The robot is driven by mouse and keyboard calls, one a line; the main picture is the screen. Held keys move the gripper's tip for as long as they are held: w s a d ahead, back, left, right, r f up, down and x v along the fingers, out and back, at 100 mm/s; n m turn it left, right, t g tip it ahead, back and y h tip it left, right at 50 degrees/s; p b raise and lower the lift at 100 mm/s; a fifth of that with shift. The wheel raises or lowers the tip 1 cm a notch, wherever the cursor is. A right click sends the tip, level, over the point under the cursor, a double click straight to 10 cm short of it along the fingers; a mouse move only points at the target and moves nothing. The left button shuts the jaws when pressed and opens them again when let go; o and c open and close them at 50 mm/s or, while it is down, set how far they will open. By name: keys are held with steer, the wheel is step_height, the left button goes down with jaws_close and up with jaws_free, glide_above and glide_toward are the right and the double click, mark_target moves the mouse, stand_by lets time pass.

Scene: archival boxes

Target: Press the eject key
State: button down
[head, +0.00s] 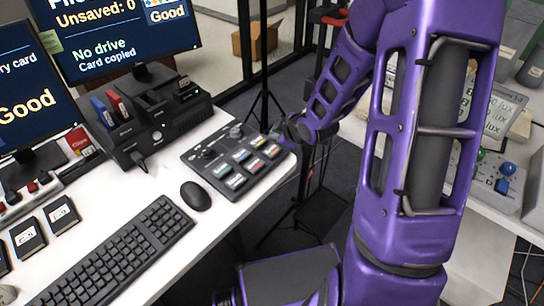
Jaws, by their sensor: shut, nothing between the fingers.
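A dark control panel (238,160) lies on the white desk, with knobs along its back and several coloured keys in rows. The key labels are too small to read, so I cannot tell which one is the eject key. My gripper (284,134) is at the panel's right edge, small and partly hidden by my purple wrist. It is shut and holds nothing. I cannot tell whether it touches the panel.
A black dock (150,128) with red and blue cards stands behind the panel. Two monitors (125,35) stand beyond. A mouse (195,196) and keyboard (118,255) lie in front. Another bench (480,205) with switches is at right. Dark floor separates the desks.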

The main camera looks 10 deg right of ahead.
mark_target(271, 147)
steer(key=shift+f+b, duration=0.95)
steer(key=shift+f, duration=0.5)
steer(key=shift+f, duration=0.1)
stand_by(0.8)
steer(key=shift+f, duration=0.3)
steer(key=shift+f, duration=0.5)
stand_by(0.6)
steer(key=shift+r, duration=0.1)
steer(key=shift+r+p, duration=0.65)
steer(key=shift+r, duration=0.15)
